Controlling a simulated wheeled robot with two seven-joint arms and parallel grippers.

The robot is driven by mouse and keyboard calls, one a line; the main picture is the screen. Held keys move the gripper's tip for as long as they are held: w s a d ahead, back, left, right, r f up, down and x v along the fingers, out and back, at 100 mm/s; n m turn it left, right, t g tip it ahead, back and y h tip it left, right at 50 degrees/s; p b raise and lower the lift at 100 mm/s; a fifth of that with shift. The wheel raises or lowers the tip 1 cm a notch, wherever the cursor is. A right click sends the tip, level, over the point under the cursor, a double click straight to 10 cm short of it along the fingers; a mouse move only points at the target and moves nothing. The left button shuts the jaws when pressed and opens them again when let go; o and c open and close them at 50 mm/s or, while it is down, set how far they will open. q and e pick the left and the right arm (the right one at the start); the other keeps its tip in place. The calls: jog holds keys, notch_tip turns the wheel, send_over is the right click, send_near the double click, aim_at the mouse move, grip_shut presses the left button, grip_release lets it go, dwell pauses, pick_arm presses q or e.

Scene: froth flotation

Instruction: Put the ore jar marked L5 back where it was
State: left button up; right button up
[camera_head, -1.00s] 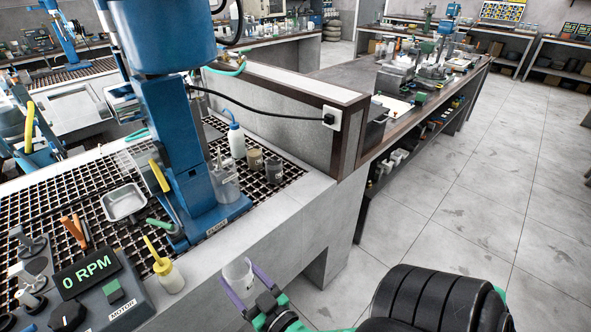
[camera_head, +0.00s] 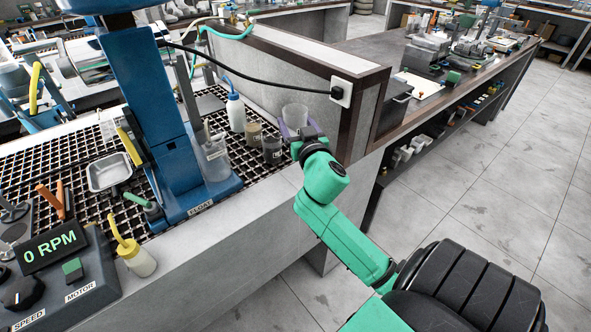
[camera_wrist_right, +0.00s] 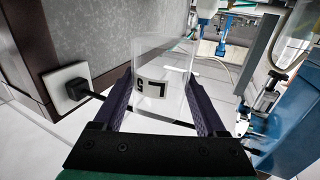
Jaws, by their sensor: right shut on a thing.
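The ore jar marked L5 (camera_head: 294,115) is a clear, empty-looking cup. My right gripper (camera_head: 293,131) is shut around it near the right end of the dark grate (camera_head: 86,152), close to the low wall. In the right wrist view the jar (camera_wrist_right: 162,70) sits between the two purple fingers (camera_wrist_right: 160,105), its white L5 label facing the camera and reading turned. Two other jars, a tan one (camera_head: 253,132) and a dark one (camera_head: 272,151), stand on the grate just left of the held jar. My left gripper is out of view.
A white wash bottle (camera_head: 236,114) stands behind the jars. The blue flotation machine (camera_head: 165,130) with its clear cell (camera_head: 214,157) is to their left. A black cable runs to a wall socket (camera_head: 340,91) behind my gripper. A yellow-topped bottle (camera_head: 136,258) stands at the front.

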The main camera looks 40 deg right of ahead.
notch_tip(320, 180, down, 14)
jog(key=b, duration=0.5)
jog(key=shift+a+f, duration=0.15)
jog(key=shift+f, duration=0.1)
jog(key=shift+r, duration=0.1)
jog(key=shift+b, duration=0.3)
jog(key=o, duration=1.3)
jog(key=b+v, duration=0.3)
jog(key=v, duration=0.9)
jog(key=shift+r, duration=0.1)
